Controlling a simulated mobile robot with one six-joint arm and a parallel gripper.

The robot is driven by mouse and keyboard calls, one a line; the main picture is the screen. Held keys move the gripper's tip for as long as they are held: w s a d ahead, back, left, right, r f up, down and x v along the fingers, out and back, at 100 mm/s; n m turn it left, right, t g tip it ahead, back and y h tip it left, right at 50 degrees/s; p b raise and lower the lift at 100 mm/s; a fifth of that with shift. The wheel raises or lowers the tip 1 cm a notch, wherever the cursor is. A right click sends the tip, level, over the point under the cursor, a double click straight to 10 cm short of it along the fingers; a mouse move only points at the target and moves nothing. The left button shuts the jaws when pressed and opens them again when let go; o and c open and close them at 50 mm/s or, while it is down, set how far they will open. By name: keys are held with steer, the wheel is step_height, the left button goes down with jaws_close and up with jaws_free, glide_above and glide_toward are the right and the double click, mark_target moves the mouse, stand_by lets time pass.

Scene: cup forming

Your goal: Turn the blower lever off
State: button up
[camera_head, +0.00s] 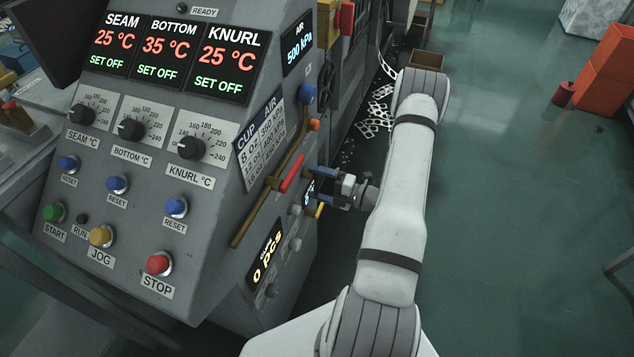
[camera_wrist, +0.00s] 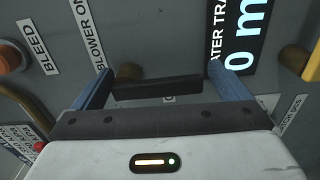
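The blower lever is a dark bar (camera_wrist: 158,86) on a brass-coloured pivot, close to the "BLOWER ON" label (camera_wrist: 93,38) in the wrist view. It lies roughly crosswise in that picture, between the two blue fingers of my gripper (camera_wrist: 160,72). The fingers are spread wide, one near each end of the bar; I cannot tell whether either touches it. In the head view my gripper (camera_head: 312,186) is at the right side face of the grey machine (camera_head: 210,230). The lever cannot be made out there. A label behind the bar is mostly hidden.
A brass pipe with a red lever (camera_head: 293,173) runs beside my gripper. An orange button (camera_wrist: 12,58) marked BLEED and a water display (camera_wrist: 245,45) are close by. A yellow part (camera_wrist: 313,64) is at the wrist view's right edge. Green floor (camera_head: 520,190) is open at right.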

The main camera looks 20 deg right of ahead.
steer(key=shift+o, duration=0.2)
steer(key=shift+w+r, duration=0.1)
steer(key=v, duration=0.7)
steer(key=shift+s+d, duration=0.25)
steer(key=shift+s, duration=0.05)
steer(key=shift+s, duration=0.1)
